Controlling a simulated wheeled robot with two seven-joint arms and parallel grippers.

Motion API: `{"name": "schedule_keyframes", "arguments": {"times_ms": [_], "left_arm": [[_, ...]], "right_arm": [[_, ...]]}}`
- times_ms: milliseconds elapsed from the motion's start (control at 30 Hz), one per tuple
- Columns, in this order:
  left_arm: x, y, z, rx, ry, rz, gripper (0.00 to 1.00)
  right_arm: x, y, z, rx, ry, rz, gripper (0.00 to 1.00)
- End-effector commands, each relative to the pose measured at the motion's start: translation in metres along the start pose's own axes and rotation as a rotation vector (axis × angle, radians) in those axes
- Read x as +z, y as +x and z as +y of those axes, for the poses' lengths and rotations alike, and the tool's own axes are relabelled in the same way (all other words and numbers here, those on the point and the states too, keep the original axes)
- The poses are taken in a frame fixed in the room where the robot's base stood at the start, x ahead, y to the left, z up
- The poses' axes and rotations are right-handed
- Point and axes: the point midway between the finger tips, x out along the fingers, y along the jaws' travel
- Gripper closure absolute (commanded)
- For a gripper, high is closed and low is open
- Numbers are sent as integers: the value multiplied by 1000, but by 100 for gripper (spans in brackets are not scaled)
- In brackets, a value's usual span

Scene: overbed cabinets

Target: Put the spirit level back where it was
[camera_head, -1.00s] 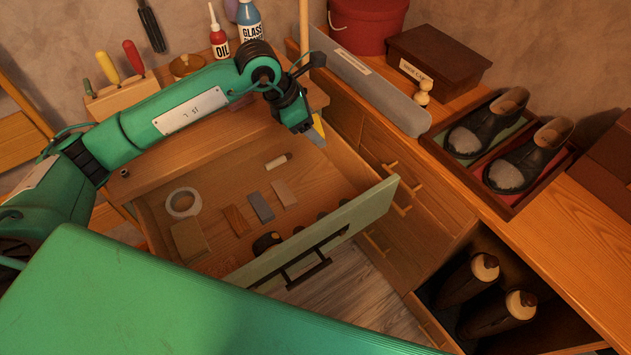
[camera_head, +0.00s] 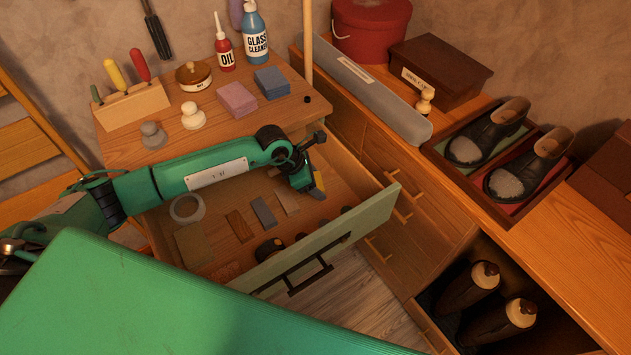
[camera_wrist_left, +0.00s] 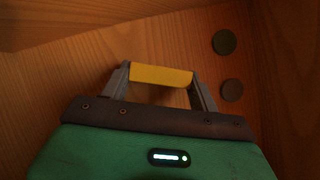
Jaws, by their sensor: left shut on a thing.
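The spirit level appears to be the small yellow bar (camera_wrist_left: 161,76) between the fingers of my left gripper (camera_wrist_left: 160,84); only its yellow side shows. In the head view my left gripper (camera_head: 314,187) is at the right part of the open drawer (camera_head: 345,228), and a bit of the yellow bar (camera_head: 320,180) shows there. The gripper is shut on it, above or in the drawer; I cannot tell whether the bar touches the drawer floor. My right gripper is not in view.
The drawer holds a tape roll (camera_head: 186,208), several flat blocks and dark round things. Two dark discs (camera_wrist_left: 224,42) lie right of the gripper in the wrist view. Bottles (camera_head: 256,35) and sponges (camera_head: 271,82) stand on the top behind. Shoes (camera_head: 478,135) stand at right.

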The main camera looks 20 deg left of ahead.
Motion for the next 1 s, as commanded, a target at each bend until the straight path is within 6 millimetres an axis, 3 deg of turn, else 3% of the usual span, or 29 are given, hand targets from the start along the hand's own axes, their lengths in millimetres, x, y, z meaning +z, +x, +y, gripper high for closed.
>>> {"name": "schedule_keyframes", "arguments": {"times_ms": [467, 500, 567, 1000], "left_arm": [[-3, 6, 0, 1, 1, -1, 65], [-3, 6, 0, 1, 1, -1, 31], [-3, 6, 0, 1, 1, -1, 19], [-1, 2, 0, 1, 1, -1, 17]], "right_arm": [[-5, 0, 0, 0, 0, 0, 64], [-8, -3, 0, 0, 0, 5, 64], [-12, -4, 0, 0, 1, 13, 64], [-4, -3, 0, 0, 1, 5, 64]]}}
